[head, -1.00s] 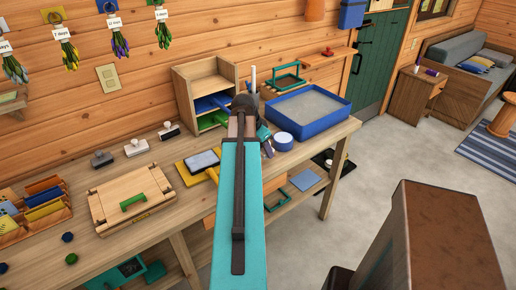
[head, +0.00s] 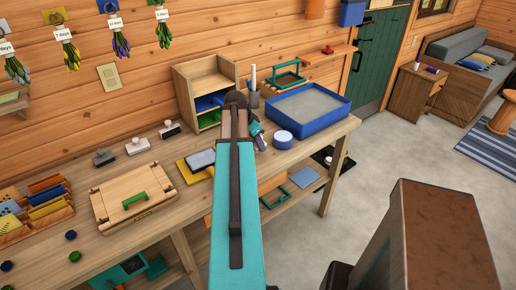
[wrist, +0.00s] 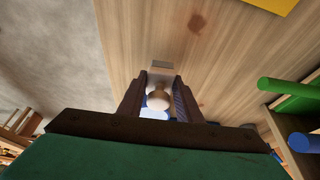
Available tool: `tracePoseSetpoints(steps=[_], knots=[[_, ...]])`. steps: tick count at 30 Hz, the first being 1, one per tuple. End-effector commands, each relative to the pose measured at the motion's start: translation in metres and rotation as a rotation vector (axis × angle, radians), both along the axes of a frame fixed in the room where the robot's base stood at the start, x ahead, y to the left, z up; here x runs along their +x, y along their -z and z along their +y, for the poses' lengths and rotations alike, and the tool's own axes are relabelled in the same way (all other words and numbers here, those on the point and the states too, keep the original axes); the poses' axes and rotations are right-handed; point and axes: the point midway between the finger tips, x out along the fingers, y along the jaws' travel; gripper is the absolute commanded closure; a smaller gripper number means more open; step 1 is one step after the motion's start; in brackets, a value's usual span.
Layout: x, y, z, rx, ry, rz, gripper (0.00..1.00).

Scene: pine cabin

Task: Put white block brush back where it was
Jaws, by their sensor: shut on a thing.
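My gripper (wrist: 160,78) is shut on a pale thing with a rounded knob, which I take to be the white block brush (wrist: 158,99). Its lower part is hard to make out between the fingers. In the head view my gripper (head: 258,140) is above the right half of the bench, in front of the open shelf, and my arm hides most of what it holds. Left of it, a grey block (head: 103,159), a white block (head: 137,147) and a black block (head: 170,130), each with a knob, stand apart in a row along the wall side.
A yellow board with a grey pad (head: 200,160) lies left of my arm. The shelf (head: 205,80) is behind.

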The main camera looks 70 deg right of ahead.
Motion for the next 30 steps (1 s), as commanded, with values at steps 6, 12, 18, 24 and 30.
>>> tracePoseSetpoints(steps=[6,12,18,24,30], knots=[[0.000,0.016,0.000,0.002,0.000,0.001,0.90],[-0.001,0.028,0.000,0.000,0.001,0.000,0.90],[-0.001,0.030,0.000,0.000,0.001,0.000,0.90],[-0.001,0.032,0.000,0.000,0.001,0.000,0.90],[-0.001,0.032,0.000,0.000,0.001,0.000,0.50]])
